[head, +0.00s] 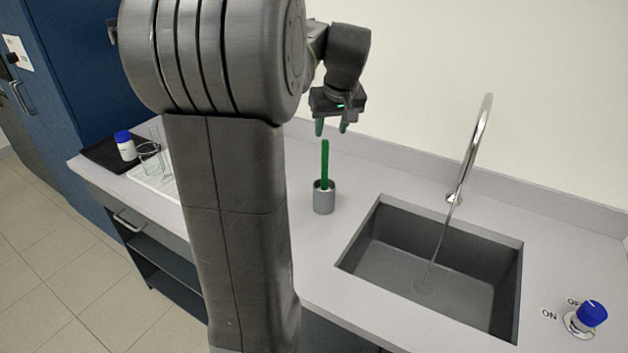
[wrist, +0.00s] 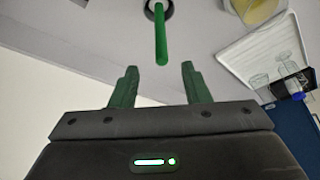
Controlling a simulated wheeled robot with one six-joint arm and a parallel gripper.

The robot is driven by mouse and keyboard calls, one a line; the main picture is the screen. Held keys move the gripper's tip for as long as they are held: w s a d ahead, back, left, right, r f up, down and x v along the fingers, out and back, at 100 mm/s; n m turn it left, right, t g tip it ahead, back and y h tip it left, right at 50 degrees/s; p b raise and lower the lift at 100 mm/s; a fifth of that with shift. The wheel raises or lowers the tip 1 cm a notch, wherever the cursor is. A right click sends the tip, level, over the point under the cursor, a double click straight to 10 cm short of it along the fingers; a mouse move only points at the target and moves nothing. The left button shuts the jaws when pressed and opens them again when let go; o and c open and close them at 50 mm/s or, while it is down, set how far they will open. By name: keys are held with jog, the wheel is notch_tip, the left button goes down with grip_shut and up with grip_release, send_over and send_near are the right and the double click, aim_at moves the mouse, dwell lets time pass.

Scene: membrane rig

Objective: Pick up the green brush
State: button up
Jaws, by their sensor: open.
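The green brush (head: 325,160) stands upright in a grey cylindrical holder (head: 323,201) on the counter, left of the sink. Only its green handle shows; its lower end is hidden in the holder. In the wrist view the green brush (wrist: 161,36) rises from the holder (wrist: 150,10) toward the space between the fingers. My gripper (head: 331,127) is open and empty, just above the top of the handle in the head view. In the wrist view my gripper (wrist: 157,78) has its two green fingertips spread, with the handle's top beyond them and apart from both.
A sink (head: 430,265) with a tall running faucet (head: 468,150) lies right of the holder. A blue-topped knob (head: 591,313) is at the front right. Glass beakers (head: 150,158) and a blue-capped bottle (head: 125,146) stand at the left. The counter around the holder is clear.

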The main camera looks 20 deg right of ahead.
aim_at(324, 154)
jog(key=x, duration=0.6)
jog(key=shift+f, duration=0.2)
jog(key=shift+p+x, duration=0.95)
jog(key=shift+x, duration=1.75)
jog(key=shift+w+r, duration=0.15)
grip_shut()
